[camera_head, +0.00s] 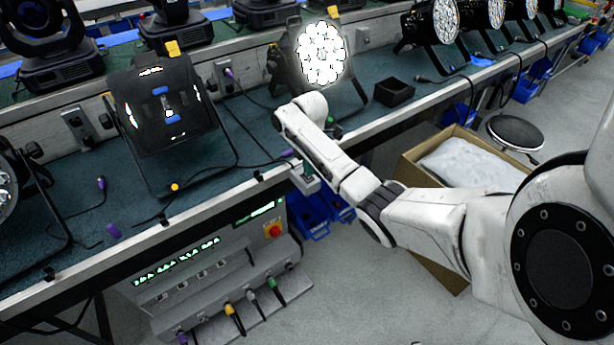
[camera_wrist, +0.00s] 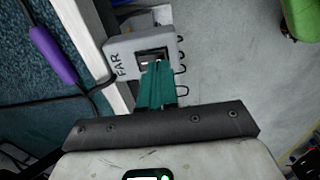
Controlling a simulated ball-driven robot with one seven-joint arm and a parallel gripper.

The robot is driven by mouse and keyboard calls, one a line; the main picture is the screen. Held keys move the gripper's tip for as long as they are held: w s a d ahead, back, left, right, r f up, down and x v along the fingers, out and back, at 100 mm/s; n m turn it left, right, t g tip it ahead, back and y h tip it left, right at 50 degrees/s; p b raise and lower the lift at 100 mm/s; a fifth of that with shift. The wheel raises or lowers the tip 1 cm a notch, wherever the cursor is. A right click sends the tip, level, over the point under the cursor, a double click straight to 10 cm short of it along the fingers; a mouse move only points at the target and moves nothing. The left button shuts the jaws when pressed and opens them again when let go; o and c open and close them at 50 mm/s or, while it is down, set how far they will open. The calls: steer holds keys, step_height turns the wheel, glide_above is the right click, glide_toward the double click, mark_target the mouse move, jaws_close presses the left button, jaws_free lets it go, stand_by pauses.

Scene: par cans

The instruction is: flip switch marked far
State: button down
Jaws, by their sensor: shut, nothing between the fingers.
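The grey switch box marked FAR (camera_wrist: 125,50) is fixed at the bench edge in the wrist view. Its dark rocker switch (camera_wrist: 146,56) sits in a recess, partly covered by my fingers. My gripper (camera_wrist: 156,66) is shut and empty, its teal fingertips at the lower part of the recess. I cannot tell whether they touch the rocker. In the head view a small grey box (camera_head: 304,184) shows at the bench's front edge, below the end of my arm; my fingers are hardly visible there.
A purple cable connector (camera_wrist: 52,54) lies left of the box. The lit par can (camera_head: 322,54) and a dark unlit one (camera_head: 165,105) stand on the bench. A control panel (camera_head: 215,265) with a red button hangs below the edge. An open cardboard box (camera_head: 455,165) stands on the floor.

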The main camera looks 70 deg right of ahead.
steer(key=shift+f+b, duration=0.6)
steer(key=shift+f, duration=0.35)
stand_by(0.8)
steer(key=shift+r, duration=0.1)
step_height(320, 180, up, 7)
steer(key=p, duration=0.7)
stand_by(0.6)
